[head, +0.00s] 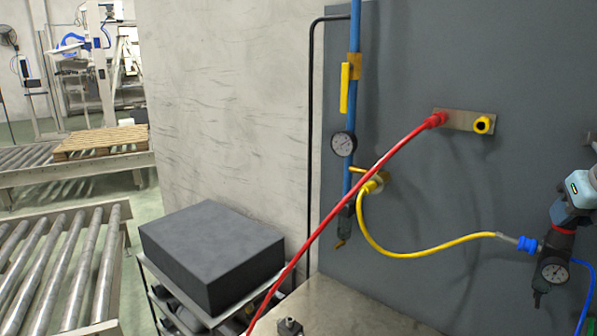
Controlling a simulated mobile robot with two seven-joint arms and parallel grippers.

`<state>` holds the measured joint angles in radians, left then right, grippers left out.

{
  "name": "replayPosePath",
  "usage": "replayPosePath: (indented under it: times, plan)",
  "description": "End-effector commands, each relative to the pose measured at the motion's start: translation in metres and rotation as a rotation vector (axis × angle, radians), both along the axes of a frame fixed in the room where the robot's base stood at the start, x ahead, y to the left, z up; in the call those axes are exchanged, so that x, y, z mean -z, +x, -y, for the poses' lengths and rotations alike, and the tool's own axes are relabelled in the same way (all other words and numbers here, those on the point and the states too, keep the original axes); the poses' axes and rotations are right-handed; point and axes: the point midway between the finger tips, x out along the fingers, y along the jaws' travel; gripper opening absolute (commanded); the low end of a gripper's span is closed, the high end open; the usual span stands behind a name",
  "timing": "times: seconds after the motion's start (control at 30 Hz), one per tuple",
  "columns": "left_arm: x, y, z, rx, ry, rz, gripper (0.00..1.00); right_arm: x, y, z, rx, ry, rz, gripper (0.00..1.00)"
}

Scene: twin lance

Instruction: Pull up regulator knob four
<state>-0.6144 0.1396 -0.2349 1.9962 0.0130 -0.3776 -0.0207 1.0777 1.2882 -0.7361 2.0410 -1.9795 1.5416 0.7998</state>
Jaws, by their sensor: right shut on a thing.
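A regulator (560,243) with a black body hangs on the dark grey panel at the right edge, with a round pressure gauge (553,270) on its front. My right gripper (573,207) comes in from the right edge, directly above this regulator. It is shut on the knob at the regulator's top, and the knob is mostly hidden by the gripper. I cannot read a number on the regulator, and I cannot tell whether the knob is up or down. My left gripper is not in view.
A yellow hose (420,252) runs to a blue fitting (527,243) at the regulator's left. A red hose (350,205) slants down from a metal bracket (463,121). A blue pipe with a gauge (343,144) stands left. A dark box (212,255) sits on a cart.

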Motion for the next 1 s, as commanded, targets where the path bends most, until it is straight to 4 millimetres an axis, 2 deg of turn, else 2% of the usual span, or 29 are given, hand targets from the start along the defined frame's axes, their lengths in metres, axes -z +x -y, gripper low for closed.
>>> replayPosePath:
  times: [0.57,0.6,0.67,1.0]
  plan:
    - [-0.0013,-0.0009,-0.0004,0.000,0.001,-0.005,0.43,-0.0086,0.0003,0.0000,0.000,0.001,0.001,0.06]
    - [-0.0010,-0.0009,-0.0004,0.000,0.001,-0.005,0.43,-0.0081,0.0003,-0.0001,0.001,0.000,0.001,0.41]
    - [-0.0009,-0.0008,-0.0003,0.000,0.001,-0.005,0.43,-0.0079,0.0003,-0.0001,0.000,0.000,0.000,0.55]
    - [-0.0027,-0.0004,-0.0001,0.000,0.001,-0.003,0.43,-0.0092,-0.0007,-0.0002,0.000,0.000,0.000,0.55]
